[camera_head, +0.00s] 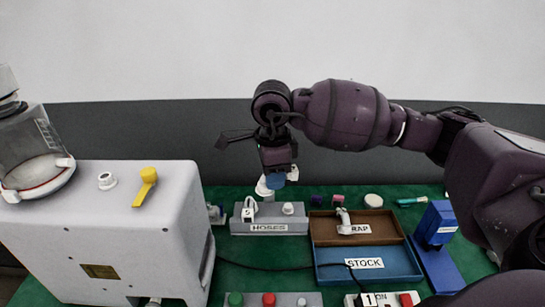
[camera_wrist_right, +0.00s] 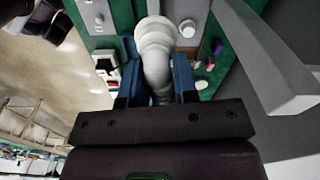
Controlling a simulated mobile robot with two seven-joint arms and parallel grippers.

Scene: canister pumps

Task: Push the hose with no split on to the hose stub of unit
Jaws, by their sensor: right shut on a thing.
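My right gripper (camera_head: 277,172) is above the hose rack (camera_head: 240,227), which is labelled HOSES. It is shut on a white hose (camera_wrist_right: 155,62), whose pale end (camera_head: 263,188) shows just below the fingers. In the right wrist view, the hose bends between the blue fingers of the gripper (camera_wrist_right: 156,75) and has a wider ribbed collar. I see no split on its visible side; the rest is hidden. The unit is a large white box (camera_head: 130,230) at the left, with a short round white stub (camera_head: 107,181) on top. My left gripper is not in view.
The unit carries a clear jar (camera_head: 30,145) and a yellow lever (camera_head: 147,185). A brown scrap tray (camera_head: 390,226) holds a pale piece (camera_head: 344,220). A blue stock tray (camera_head: 400,262) lies in front. A blue block (camera_head: 436,222) stands right. A black cord crosses the green mat.

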